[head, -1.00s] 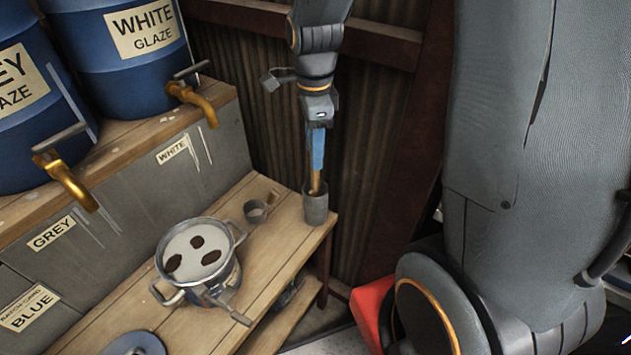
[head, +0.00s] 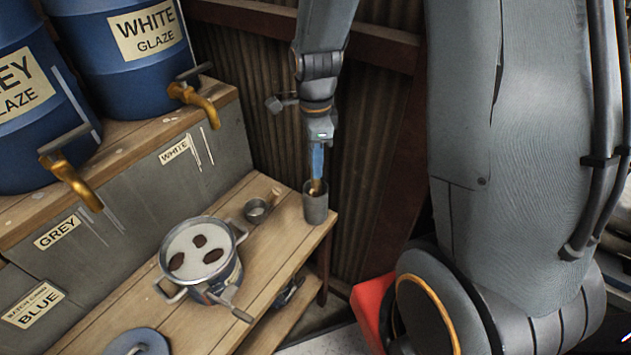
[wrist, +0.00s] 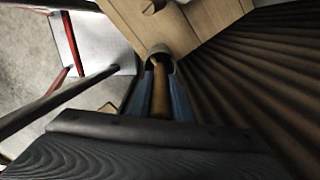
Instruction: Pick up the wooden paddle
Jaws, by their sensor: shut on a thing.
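The wooden paddle (head: 315,187) stands upright in the grey cup (head: 316,207) at the right end of the wooden bench. My gripper (head: 317,172) points down over the cup and is shut on the paddle near its upper end. In the wrist view the paddle's brown handle (wrist: 161,92) lies between the two blue fingers, and the cup's rim (wrist: 160,50) shows just beyond. The paddle's lower end is hidden inside the cup.
A pot of white glaze (head: 200,252) with dark patches stands on the bench. A small metal cup (head: 256,210) sits left of the grey cup. Blue glaze barrels (head: 115,60) with brass taps stand behind. A corrugated wall (head: 350,130) is close behind my gripper.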

